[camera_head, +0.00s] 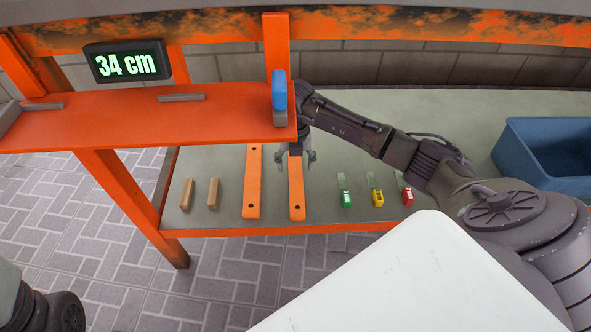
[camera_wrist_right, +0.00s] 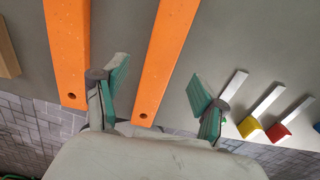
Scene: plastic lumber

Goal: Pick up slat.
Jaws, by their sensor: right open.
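Two orange slats lie side by side on the grey lower shelf, each with a hole at its near end. The left slat (camera_head: 252,190) and the right slat (camera_head: 296,196) also show in the right wrist view, as the left slat (camera_wrist_right: 68,50) and the right slat (camera_wrist_right: 165,50). My right gripper (camera_head: 297,158) is open over the right slat. In the right wrist view my right gripper's green-padded fingers (camera_wrist_right: 158,76) stand apart on either side of that slat, with nothing held. I cannot tell the exact height above it. My left gripper is not in view.
Two short wooden pieces (camera_head: 200,194) lie left of the slats. Green (camera_head: 346,198), yellow (camera_head: 377,197) and red-handled (camera_head: 408,196) tools lie to the right. A blue bin (camera_head: 508,157) stands further right. The orange upper shelf (camera_head: 130,125) overhangs at left, bearing a blue-topped item (camera_head: 279,90).

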